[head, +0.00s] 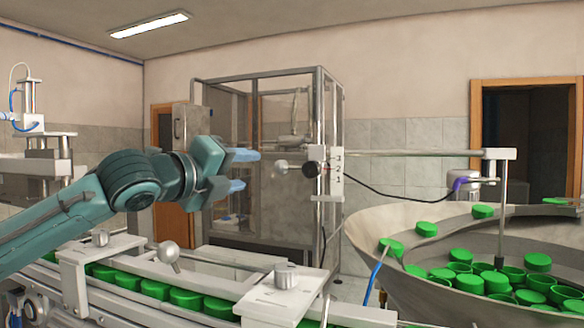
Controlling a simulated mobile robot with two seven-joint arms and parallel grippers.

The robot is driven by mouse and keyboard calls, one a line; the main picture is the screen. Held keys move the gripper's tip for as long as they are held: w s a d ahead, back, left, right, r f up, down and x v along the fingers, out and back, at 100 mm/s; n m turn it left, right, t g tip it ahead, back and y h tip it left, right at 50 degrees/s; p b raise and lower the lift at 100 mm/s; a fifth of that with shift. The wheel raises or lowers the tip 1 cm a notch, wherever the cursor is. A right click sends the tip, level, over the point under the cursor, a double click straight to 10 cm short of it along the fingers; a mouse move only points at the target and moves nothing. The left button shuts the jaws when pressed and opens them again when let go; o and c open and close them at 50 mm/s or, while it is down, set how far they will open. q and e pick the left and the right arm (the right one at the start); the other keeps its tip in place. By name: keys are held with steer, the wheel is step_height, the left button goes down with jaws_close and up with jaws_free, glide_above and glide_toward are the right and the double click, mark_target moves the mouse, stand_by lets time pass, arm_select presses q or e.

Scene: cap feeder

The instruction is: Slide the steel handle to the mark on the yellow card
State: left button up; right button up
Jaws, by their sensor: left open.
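A small steel knob (281,166), likely the steel handle, sticks out to the left of a black round collar (311,169) beside an upright plate (337,172) marked 3, 2, 1 from top to bottom. The plate looks pale; I cannot make out a yellow card. My left gripper (243,170) is open and empty, its blue fingertips one above the other. They point right at the steel knob, with a small gap in the picture; the depth between them is hard to tell. My right gripper is not in view.
A horizontal rod (420,153) runs right to a post above the steel bowl (365,222) of green caps. A conveyor (215,283) carrying green caps passes below my left arm. A black cable hangs right of the plate. A glazed cabinet (232,100) stands behind.

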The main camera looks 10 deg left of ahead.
mark_target(277, 167)
arm_select(q)
steer(key=p+x, duration=0.3)
steer(key=x, duration=0.8)
steer(key=shift+w+d+r, duration=0.1)
steer(key=shift+r, duration=0.1)
steer(key=shift+w+d+f, duration=0.1)
steer(key=shift+w+d, duration=0.1)
steer(key=shift+w, duration=0.4)
steer(key=shift+c, duration=0.2)
jaws_close()
